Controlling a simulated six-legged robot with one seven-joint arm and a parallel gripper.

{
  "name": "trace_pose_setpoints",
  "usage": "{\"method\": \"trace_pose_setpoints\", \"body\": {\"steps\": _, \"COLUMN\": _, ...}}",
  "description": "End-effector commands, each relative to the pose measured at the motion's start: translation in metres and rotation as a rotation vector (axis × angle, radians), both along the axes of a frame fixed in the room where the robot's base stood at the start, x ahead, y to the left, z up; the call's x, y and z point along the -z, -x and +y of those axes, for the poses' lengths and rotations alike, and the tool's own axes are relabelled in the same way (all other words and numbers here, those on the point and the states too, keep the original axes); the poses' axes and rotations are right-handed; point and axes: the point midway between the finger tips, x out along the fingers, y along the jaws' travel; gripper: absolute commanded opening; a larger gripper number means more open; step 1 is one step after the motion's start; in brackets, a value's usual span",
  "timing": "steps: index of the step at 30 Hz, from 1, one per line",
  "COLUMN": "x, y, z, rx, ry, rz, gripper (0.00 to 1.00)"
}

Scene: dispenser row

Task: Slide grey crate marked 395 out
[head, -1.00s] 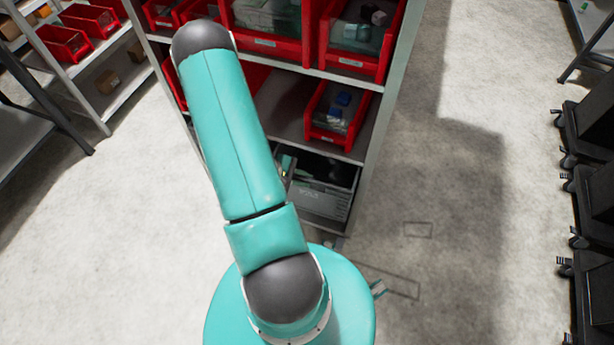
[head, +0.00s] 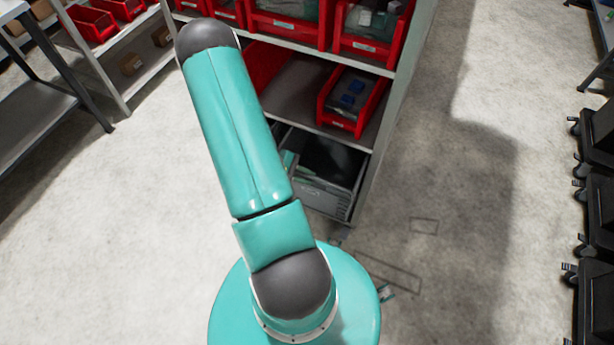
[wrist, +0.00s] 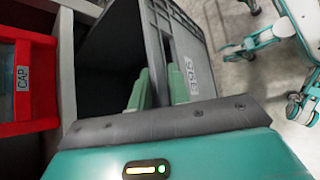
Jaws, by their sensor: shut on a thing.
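The grey crate (head: 321,201) is on the lowest level of the shelf unit, its front part showing below the shelf above. In the wrist view, the crate (wrist: 200,50) shows its grey wall with a pale number, too blurred to read surely, and a dark interior. My gripper (wrist: 160,88) is shut on the crate's wall, with one green finger on the inner side and one on the outer side. In the head view my arm covers the crate's left part and most of the gripper.
Black wheeled carts (head: 597,190) line the right side. The floor between them and the shelf is clear.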

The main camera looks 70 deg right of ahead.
Motion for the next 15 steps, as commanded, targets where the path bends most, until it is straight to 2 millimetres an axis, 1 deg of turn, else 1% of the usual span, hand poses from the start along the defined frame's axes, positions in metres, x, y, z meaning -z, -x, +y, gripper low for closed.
{"method": "trace_pose_setpoints", "body": {"steps": 3, "x": -0.0001, "y": -0.0004, "z": -0.0016, "rx": 0.001, "ry": 0.003, "rz": -0.003, "gripper": 0.00}}
{"method": "trace_pose_setpoints", "body": {"steps": 4, "x": -0.0001, "y": -0.0004, "z": -0.0016, "rx": 0.001, "ry": 0.003, "rz": -0.003, "gripper": 0.24}}
{"method": "trace_pose_setpoints", "body": {"steps": 7, "x": 0.0000, "y": -0.0002, "z": -0.0013, "rx": 0.001, "ry": 0.002, "rz": -0.003, "gripper": 0.44}}
{"method": "trace_pose_setpoints", "body": {"steps": 15, "x": -0.0001, "y": 0.0004, "z": 0.0006, "rx": 0.000, "ry": 0.001, "rz": -0.002, "gripper": 0.44}}
